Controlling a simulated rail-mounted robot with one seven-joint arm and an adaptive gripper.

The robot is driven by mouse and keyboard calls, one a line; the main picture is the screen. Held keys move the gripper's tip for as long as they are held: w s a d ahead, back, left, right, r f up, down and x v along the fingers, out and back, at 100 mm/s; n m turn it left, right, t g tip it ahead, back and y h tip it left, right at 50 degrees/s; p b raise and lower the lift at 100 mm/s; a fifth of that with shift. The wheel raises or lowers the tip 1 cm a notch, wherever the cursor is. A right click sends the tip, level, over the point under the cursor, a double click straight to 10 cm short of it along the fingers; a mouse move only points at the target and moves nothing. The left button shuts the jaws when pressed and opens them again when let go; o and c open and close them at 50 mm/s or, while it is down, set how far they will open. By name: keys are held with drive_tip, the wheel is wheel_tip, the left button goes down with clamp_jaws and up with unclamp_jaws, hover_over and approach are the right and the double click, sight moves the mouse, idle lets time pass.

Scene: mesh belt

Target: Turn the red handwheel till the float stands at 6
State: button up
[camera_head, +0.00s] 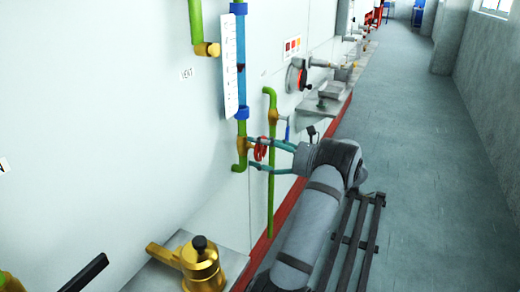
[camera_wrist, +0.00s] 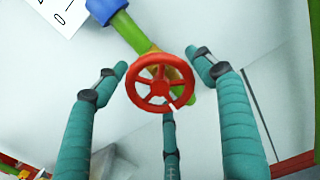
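The red handwheel (camera_wrist: 160,82) faces the wrist camera, with a small white mark on its lower right rim; it also shows in the head view (camera_head: 261,149). It sits on a green and yellow pipe below the blue gauge tube (camera_head: 241,90). The scale's numbers are too small to read in the head view. My gripper (camera_wrist: 160,75) has its teal fingers spread around the wheel, one left, one right, one below. They seem apart from the rim.
A green pipe (camera_head: 271,200) runs vertically just right of the handwheel. A brass valve (camera_head: 200,265) stands low in front. Other wall equipment (camera_head: 298,76) lies farther along. The floor on the right (camera_head: 410,150) is free.

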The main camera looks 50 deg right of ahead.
drive_tip(key=c, duration=0.7)
drive_tip(key=shift+f+b, duration=0.1)
drive_tip(key=shift+b, duration=0.2)
drive_tip(key=shift+c, duration=0.3)
drive_tip(key=o, duration=1.1)
drive_tip(key=shift+o, duration=0.4)
drive_tip(key=v, duration=1.2)
